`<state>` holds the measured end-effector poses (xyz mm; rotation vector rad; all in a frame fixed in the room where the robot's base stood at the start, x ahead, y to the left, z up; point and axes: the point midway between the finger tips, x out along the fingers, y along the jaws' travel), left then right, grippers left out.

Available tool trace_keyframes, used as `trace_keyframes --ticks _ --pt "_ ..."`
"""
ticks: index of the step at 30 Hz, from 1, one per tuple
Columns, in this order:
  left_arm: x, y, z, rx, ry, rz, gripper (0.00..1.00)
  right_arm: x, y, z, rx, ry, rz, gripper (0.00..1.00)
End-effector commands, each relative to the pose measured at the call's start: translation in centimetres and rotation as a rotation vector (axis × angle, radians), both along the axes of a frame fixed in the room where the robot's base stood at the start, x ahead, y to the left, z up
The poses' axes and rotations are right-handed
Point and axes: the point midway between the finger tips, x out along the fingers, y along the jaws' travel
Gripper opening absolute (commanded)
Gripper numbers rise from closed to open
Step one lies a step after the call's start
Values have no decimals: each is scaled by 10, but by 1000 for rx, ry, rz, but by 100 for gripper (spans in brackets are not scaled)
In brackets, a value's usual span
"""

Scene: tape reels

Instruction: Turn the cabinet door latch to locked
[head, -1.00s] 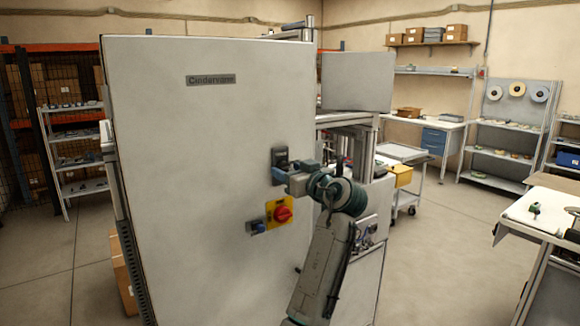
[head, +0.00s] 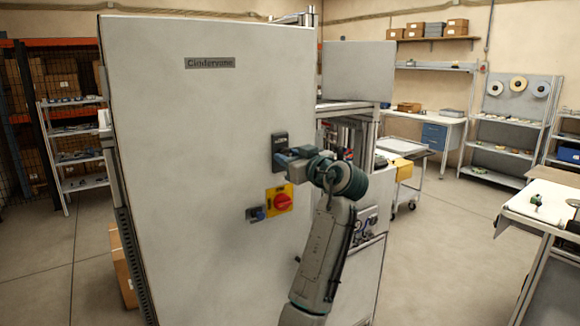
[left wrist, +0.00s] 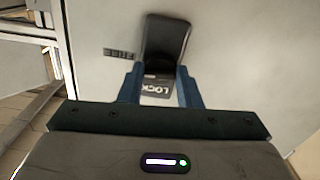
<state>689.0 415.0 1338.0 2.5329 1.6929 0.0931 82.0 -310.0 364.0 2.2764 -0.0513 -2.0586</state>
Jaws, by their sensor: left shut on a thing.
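The latch (head: 279,145) is a dark handle unit on the right part of the pale cabinet door (head: 200,160). In the left wrist view its dark body (left wrist: 165,38) shows beyond my fingers, with a LOCK label (left wrist: 156,88) between them and a FREE label (left wrist: 121,54) to the left on the door. My left gripper (head: 284,160) is at the latch's lower part, and its blue fingers also show in the left wrist view (left wrist: 160,80). It is shut on the latch. The held part is mostly hidden by the fingers, so its exact angle is unclear. My right gripper is not visible.
A trolley (head: 406,165) stands right of the cabinet. The floor (head: 430,260) right of my arm is clear.

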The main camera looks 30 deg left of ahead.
Motion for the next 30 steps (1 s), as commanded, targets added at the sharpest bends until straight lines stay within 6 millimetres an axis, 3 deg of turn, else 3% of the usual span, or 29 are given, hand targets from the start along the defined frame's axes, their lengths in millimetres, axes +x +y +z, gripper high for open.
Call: trace_keyframes --ticks 1,6,12,21,30 --pt "0 0 -8 -11 -33 -1 8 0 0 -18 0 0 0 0" --pt "0 0 -9 -64 -164 0 8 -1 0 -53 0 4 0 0" --pt "0 0 -6 -122 -300 1 8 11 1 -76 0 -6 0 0" --pt "0 0 -4 -177 -430 1 8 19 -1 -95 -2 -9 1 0" --pt "0 0 -4 -234 -565 1 8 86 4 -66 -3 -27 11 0"
